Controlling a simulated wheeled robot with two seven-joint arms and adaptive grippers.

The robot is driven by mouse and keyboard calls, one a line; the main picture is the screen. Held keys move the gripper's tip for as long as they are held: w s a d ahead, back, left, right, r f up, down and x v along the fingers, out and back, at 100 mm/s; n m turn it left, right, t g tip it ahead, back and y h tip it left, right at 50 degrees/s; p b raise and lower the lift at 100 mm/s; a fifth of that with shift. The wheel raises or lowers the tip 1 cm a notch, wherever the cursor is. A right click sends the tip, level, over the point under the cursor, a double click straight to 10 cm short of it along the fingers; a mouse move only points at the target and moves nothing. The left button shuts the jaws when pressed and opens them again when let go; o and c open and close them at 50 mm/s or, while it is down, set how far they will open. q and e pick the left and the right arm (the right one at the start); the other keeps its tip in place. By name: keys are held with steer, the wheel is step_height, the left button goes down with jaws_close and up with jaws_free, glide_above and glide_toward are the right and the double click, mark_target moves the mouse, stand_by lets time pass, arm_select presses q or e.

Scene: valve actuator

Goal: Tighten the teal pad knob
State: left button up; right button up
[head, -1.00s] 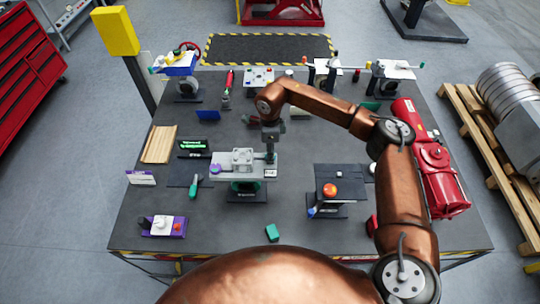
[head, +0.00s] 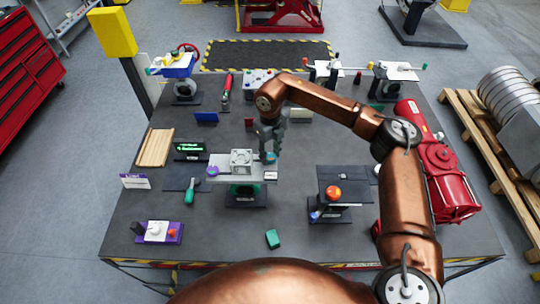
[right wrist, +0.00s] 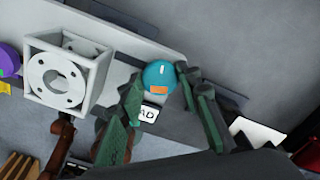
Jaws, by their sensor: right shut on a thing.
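The teal pad knob (head: 270,157) stands at the right end of a light grey plate (head: 225,175) on a fixture at the table's middle. In the right wrist view the round teal knob (right wrist: 155,72) shows a white mark and an orange patch on top. A label ending in "AD" (right wrist: 149,113) is beside it. My right gripper (head: 271,150) comes down over the knob from above. Its green fingers (right wrist: 160,80) stand on either side of the knob, shut on it. My left gripper is in neither view.
A white block with a round opening (right wrist: 58,82) stands on the same plate, with a purple knob (head: 212,171) at the left end. A stand with an orange-red button (head: 333,193) is to the right.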

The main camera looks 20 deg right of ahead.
mark_target(271, 156)
steer(key=shift+w+r+m+b, duration=0.1)
steer(key=shift+m+b, duration=0.1)
steer(key=shift+m, duration=0.6)
steer(key=shift+r+m+b, duration=0.1)
steer(key=shift+m+b, duration=0.05)
steer(key=shift+m, duration=0.65)
steer(key=o, duration=1.2)
steer(key=shift+d, duration=0.1)
steer(key=shift+c, duration=0.2)
steer(key=shift+f, duration=0.1)
step_height(271, 156, up, 12)
